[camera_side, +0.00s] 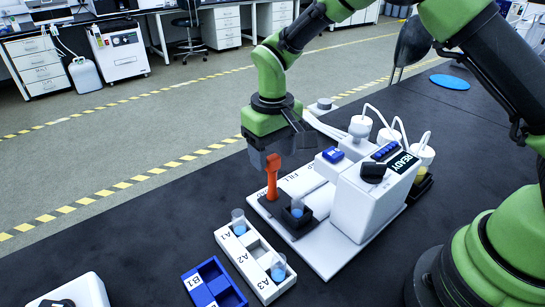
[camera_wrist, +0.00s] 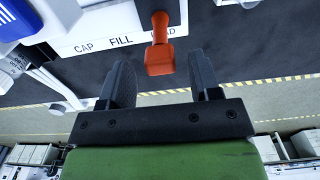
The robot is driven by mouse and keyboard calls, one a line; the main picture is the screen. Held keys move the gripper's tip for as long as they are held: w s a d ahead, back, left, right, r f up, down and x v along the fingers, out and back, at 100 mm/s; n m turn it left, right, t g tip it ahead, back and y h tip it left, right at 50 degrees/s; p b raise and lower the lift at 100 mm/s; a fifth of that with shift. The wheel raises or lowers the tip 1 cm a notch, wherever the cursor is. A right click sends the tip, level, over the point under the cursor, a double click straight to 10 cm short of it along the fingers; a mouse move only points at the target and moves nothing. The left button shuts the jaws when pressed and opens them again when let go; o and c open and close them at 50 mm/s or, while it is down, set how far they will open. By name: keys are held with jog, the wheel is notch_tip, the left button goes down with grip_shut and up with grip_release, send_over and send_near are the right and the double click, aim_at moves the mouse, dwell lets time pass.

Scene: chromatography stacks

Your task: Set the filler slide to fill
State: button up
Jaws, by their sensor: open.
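The filler slide's orange handle (camera_side: 272,178) stands upright on the slide's dark carriage (camera_side: 270,207), which also carries a dark holder with a small blue-filled vial (camera_side: 297,208). In the wrist view the orange handle (camera_wrist: 160,50) is over the LOAD end of a white strip, partly covering that label; FILL (camera_wrist: 120,41) and CAP (camera_wrist: 83,47) are to its left. My gripper (camera_wrist: 160,66) is open, with the handle roughly centred between the fingertips and no visible contact. In the side view my gripper (camera_side: 270,156) is just above and behind the handle.
The white filler machine (camera_side: 372,203) with a READY display (camera_side: 404,163) stands right of the slide. A white rack (camera_side: 247,262) with vials at A1 and A3 and a blue rack (camera_side: 214,285) marked B1 are in front.

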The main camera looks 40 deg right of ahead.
jog(key=shift+f, duration=0.9)
grip_shut()
jog(key=d, duration=0.7)
jog(key=shift+d, duration=0.25)
grip_release()
jog(key=shift+r, duration=0.1)
